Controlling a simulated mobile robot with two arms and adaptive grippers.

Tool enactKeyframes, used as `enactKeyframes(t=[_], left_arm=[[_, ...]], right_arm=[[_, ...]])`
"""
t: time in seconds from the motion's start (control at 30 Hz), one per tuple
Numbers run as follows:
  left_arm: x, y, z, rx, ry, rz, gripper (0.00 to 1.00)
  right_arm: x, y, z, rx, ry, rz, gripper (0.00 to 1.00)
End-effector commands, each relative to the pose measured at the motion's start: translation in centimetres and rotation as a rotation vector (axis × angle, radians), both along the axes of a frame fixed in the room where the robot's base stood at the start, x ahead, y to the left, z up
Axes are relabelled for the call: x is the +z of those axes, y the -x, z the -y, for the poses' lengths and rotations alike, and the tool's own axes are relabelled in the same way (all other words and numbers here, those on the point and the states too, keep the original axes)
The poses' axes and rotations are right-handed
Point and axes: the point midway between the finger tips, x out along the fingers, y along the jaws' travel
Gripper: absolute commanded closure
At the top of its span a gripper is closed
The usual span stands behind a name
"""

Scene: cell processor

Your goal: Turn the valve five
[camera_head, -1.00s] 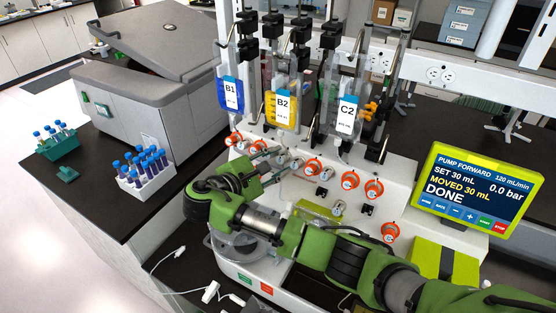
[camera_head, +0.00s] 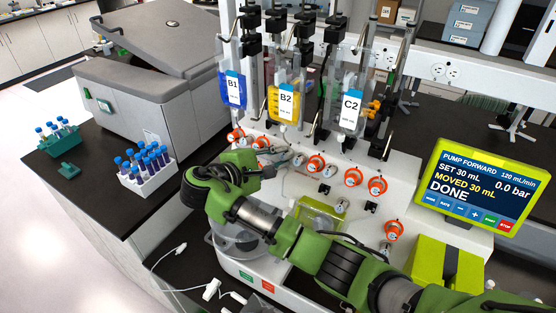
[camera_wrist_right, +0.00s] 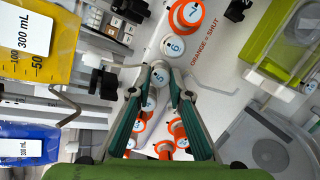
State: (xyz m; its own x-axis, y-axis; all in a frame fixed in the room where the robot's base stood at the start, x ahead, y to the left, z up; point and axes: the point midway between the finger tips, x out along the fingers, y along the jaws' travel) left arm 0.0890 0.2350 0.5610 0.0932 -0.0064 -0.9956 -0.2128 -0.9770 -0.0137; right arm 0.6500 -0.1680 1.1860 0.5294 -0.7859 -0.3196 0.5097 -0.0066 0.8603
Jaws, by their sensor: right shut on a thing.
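Valve five (camera_wrist_right: 152,104) shows in the right wrist view as a pale round knob marked 5, between the green fingers of my right gripper (camera_wrist_right: 160,72). The gripper is shut on it, and the fingers cover part of its sides. In the head view my right gripper (camera_head: 281,153) reaches from the right to the valve row on the white panel (camera_head: 405,165); the valve it holds is mostly hidden there. Valve six (camera_wrist_right: 174,46), a pale knob, sits just beyond the fingertips. My left gripper is not in view.
Orange-collared valves (camera_head: 352,177) stand close by on the panel. Fluid bags, including C2 (camera_head: 350,112), hang behind them. The pump screen (camera_head: 480,188) at right reads DONE. A white tube rack (camera_head: 147,180) stands at left.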

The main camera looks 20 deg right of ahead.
Motion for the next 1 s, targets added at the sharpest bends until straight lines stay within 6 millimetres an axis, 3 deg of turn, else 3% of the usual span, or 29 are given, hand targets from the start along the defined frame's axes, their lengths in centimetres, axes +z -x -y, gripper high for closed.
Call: enactKeyframes(t=[0.43, 1.0], left_arm=[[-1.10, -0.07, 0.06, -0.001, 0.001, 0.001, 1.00], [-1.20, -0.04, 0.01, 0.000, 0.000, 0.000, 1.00]], right_arm=[[0.04, -0.09, 0.22, -0.100, -0.158, 0.163, 1.00], [0.14, -0.10, 0.24, -0.116, -0.185, 0.191, 1.00]])
